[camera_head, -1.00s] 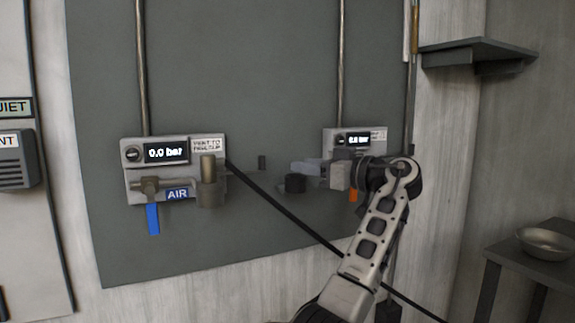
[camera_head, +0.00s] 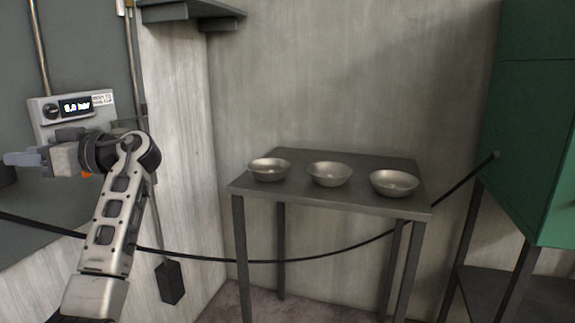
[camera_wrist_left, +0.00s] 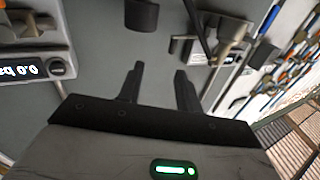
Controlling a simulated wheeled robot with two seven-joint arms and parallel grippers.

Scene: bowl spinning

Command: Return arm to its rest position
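My left arm (camera_head: 115,215) rises from the bottom left of the head view, bent at a dark joint. Its gripper (camera_head: 20,159) points left, in front of the grey wall panel, just below a small gauge unit (camera_head: 77,105) with a lit display. In the left wrist view the gripper's two dark fingers (camera_wrist_left: 159,70) stand apart with nothing between them. A dark cylinder (camera_wrist_left: 141,16) lies beyond the fingertips, apart from them. My right gripper is in neither view.
A dark table (camera_head: 330,196) holds three metal bowls: left (camera_head: 269,170), middle (camera_head: 329,174) and right (camera_head: 394,183). A green cabinet (camera_head: 535,130) stands at right. A black hose (camera_head: 300,261) hangs across the scene. A shelf (camera_head: 190,10) juts out above.

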